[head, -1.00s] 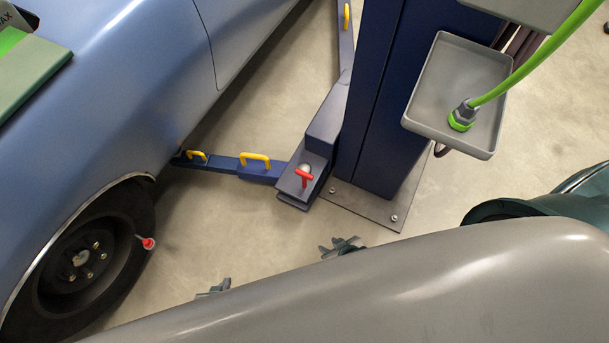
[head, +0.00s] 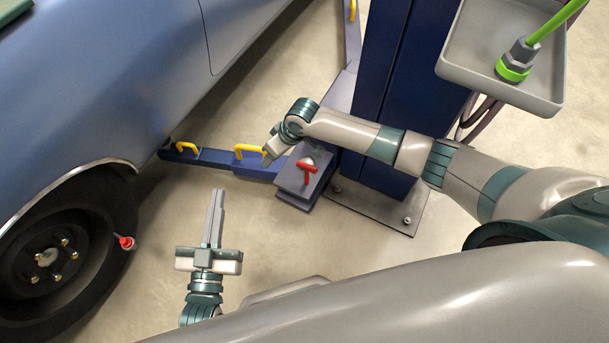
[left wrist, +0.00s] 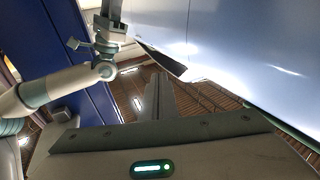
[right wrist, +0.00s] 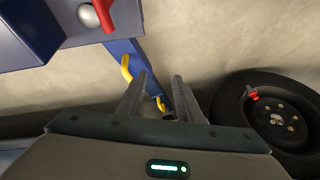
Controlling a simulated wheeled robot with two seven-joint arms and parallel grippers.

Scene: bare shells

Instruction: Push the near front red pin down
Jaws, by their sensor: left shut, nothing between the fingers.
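The red pin (head: 309,167) has a T-shaped handle and stands at the pivot of the near blue lift arm, by the foot of the post. It also shows at the top left of the right wrist view (right wrist: 103,14). My left gripper (head: 217,192) is shut and empty, to the left of the pin and apart from it, with its fingers pointing up the picture. My right gripper (right wrist: 163,76) is open, its fingers over the blue arm near a yellow handle (head: 250,150). In the head view my right wrist is just left of the pin; its fingertips are hard to make out.
The blue lift post (head: 400,90) stands behind the pin, with a grey tray (head: 470,72) on its right. A blue car (head: 110,90) with a dark wheel (head: 62,255) is on the left. The concrete floor (head: 165,220) between is clear.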

